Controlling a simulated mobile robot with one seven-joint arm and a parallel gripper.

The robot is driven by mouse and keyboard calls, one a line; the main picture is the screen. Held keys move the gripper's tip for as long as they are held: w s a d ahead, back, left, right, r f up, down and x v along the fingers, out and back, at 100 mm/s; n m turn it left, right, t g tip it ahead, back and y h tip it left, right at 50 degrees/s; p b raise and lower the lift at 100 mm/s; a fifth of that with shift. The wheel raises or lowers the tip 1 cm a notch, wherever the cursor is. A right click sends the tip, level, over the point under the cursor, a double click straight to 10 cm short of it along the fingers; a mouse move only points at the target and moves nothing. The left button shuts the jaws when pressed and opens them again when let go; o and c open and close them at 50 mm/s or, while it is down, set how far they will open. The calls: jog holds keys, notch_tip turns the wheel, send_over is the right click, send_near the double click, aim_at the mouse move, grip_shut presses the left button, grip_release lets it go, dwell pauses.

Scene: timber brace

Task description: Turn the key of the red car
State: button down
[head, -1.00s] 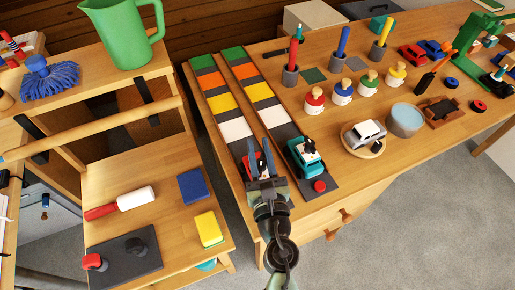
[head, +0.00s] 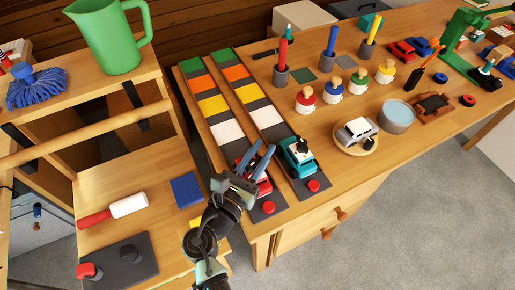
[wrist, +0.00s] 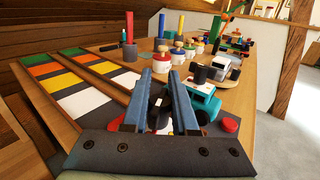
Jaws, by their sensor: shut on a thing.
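The red car (head: 264,187) stands at the near end of the left striped lane, partly covered by my gripper. My gripper (head: 261,156) is over this car, its two blue fingers angled up and to the right. In the wrist view my gripper (wrist: 160,78) is shut on a dark piece (wrist: 157,98) between the fingers, which I take as the car's key. The fingers and palm hide most of it, so its turn angle cannot be told. The teal car (head: 299,155) stands on the right lane; it also shows in the wrist view (wrist: 203,105).
Red buttons (head: 268,207) (head: 313,185) sit at the lanes' near ends. A silver car on a round wooden plate (head: 342,144), a blue-topped tin (head: 397,114) and several peg figures (head: 331,90) stand to the right. A lower bench (head: 150,225) is at left.

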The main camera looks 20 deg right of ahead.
jog(key=m+g+h, duration=0.1)
jog(key=m+g, duration=0.1)
jog(key=m+g+h, duration=0.1)
jog(key=g, duration=0.2)
jog(key=s+m+g+h, duration=0.1)
jog(key=m+g, duration=0.1)
jog(key=shift+d+m+g+h+b, duration=0.25)
jog(key=shift+m+g+h+b, duration=0.05)
jog(key=shift+g+b, duration=0.1)
jog(key=shift+s+m+g+b, duration=0.3)
jog(key=shift+m+g, duration=0.45)
jog(key=shift+g, duration=0.4)
jog(key=shift+s+m+g+b, duration=0.15)
jog(key=shift+m+g+b, duration=0.45)
jog(key=shift+g, duration=0.6)
jog(key=shift+s+m+g+b, duration=0.25)
jog(key=shift+m+g, duration=0.6)
jog(key=shift+g, duration=0.3)
jog(key=c, duration=0.7)
grip_release()
jog(key=b+v, duration=0.1)
jog(key=v, duration=0.7)
jog(key=shift+b+v, duration=1.1)
jog(key=shift+v, duration=1.3)
